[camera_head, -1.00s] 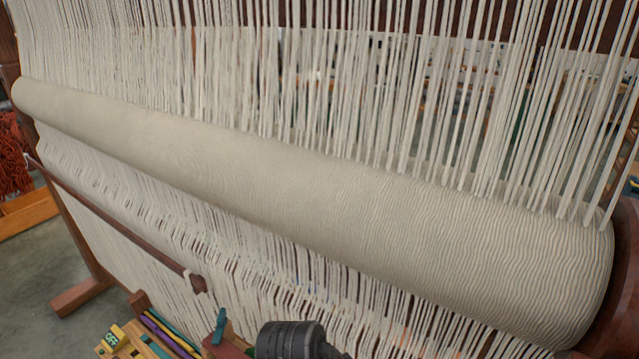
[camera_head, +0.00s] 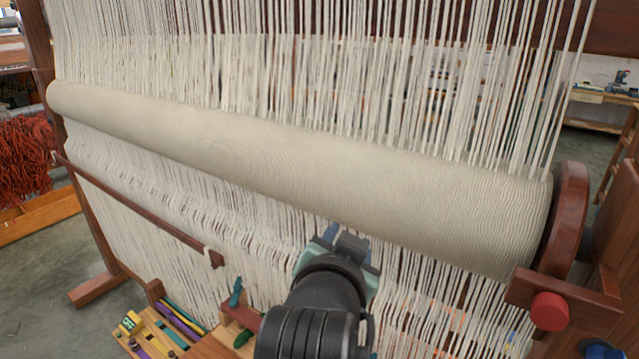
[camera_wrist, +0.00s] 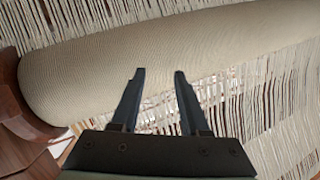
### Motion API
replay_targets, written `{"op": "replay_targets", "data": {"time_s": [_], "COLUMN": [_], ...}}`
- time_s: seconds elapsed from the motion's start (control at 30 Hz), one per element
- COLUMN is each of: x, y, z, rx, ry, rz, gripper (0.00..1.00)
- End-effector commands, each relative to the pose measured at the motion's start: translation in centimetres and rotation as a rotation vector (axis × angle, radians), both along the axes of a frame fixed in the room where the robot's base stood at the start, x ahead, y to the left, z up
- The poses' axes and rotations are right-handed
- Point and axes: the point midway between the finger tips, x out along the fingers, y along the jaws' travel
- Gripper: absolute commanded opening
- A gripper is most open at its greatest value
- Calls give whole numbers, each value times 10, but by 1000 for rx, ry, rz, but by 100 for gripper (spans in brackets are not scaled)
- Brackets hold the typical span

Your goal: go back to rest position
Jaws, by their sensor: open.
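My gripper shows in the wrist view (camera_wrist: 159,75) with its two dark fingers apart and nothing between them. In the head view my dark arm rises from the bottom edge, and the gripper end (camera_head: 345,243) is in front of the loom's lower threads. The fingertips are hard to make out there. The large cream roll of the loom (camera_head: 300,165) runs across behind and above the gripper. In the wrist view the roll (camera_wrist: 90,85) lies beyond the fingers. I cannot tell the exact gap between them.
Pale warp threads (camera_head: 330,70) hang above and below the roll. A wooden wheel (camera_head: 566,215) and a red knob (camera_head: 549,311) are at the right. A wooden rack with coloured sticks (camera_head: 165,330) is at the lower left. Red wool skeins (camera_head: 22,160) are at the far left.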

Motion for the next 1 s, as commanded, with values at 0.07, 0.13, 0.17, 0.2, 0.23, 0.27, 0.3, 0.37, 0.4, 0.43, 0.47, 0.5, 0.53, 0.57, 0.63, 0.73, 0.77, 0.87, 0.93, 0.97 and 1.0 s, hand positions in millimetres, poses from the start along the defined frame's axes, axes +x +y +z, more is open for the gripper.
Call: {"op": "replay_targets", "data": {"time_s": [0.07, 0.13, 0.17, 0.2, 0.23, 0.27, 0.3, 0.37, 0.4, 0.43, 0.47, 0.5, 0.53, 0.57, 0.63, 0.73, 0.77, 0.87, 0.93, 0.97, 1.0], "x": [-6, -20, -29, -42, -52, -64, -79, -102, -115, -125, -133, -142, -147, -152, -158, -158, -158, -158, -158, -158, -158], "y": [5, 10, 13, 17, 19, 21, 25, 28, 31, 32, 34, 35, 36, 36, 37, 37, 37, 37, 37, 37, 37], "z": [62, 114, 136, 163, 182, 199, 220, 245, 258, 267, 274, 281, 285, 289, 293, 293, 293, 293, 293, 293, 293], "rx": [-89, -172, -208, -254, -288, -321, -360, -414, -443, -462, -478, -495, -506, -514, -525, -525, -525, -525, -525, -525, -525], "ry": [-202, -371, -443, -535, -602, -664, -744, -846, -903, -942, -973, -1009, -1029, -1045, -1068, -1068, -1068, -1068, -1068, -1068, -1068], "rz": [56, 91, 102, 112, 116, 118, 119, 113, 108, 104, 100, 96, 92, 89, 84, 84, 84, 84, 84, 84, 84], "gripper": [45, 45, 45, 45, 45, 45, 45, 45, 45, 45, 45, 45, 45, 45, 45, 45, 45, 45, 45, 45, 45]}}
